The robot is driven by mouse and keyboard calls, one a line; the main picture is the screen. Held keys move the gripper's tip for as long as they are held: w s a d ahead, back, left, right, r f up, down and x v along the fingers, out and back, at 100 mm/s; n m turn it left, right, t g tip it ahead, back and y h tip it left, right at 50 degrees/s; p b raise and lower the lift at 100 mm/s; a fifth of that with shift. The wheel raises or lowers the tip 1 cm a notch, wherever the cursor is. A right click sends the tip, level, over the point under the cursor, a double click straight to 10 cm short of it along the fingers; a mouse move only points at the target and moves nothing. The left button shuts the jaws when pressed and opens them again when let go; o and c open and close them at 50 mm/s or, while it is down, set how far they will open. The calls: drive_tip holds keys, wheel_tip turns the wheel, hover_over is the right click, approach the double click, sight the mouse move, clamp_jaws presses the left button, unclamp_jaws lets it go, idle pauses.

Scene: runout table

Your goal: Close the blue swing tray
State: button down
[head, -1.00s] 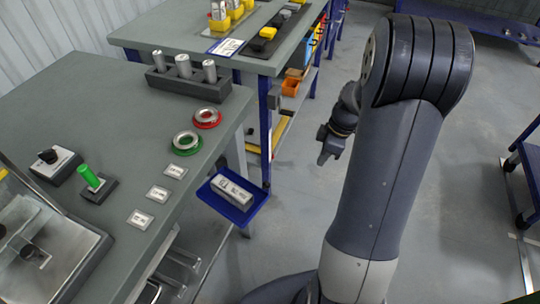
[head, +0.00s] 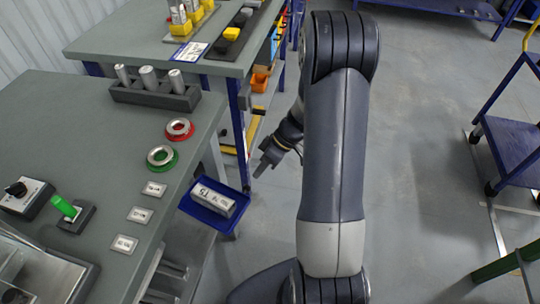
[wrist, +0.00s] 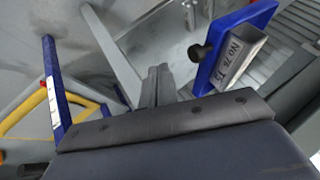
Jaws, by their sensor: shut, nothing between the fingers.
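The blue swing tray (head: 186,206) sticks out from the right edge of the near grey table in the head view, swung out over the floor. A light grey block with dark print (head: 214,198) lies in it. In the wrist view the blue tray (wrist: 208,72) is at the upper right with the labelled block (wrist: 238,56) and a dark round knob at its left edge. My gripper (head: 259,174) is shut and empty, just right of the tray and apart from it in the head view. In the wrist view my gripper (wrist: 158,75) points toward the space left of the tray.
The near table (head: 125,170) holds three label plates, a green ring (head: 162,157), a red ring (head: 180,129) and a dark rack with three metal cylinders (head: 155,88). A second table (head: 190,55) stands behind. Open floor lies right of my arm; a blue cart (head: 510,140) stands far right.

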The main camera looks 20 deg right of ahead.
drive_tip(key=shift+s+a+r, duration=0.2)
drive_tip(key=shift+s+a, duration=0.85)
drive_tip(key=shift+a, duration=0.15)
drive_tip(key=shift+s+f, duration=0.1)
drive_tip(key=shift+s, duration=0.05)
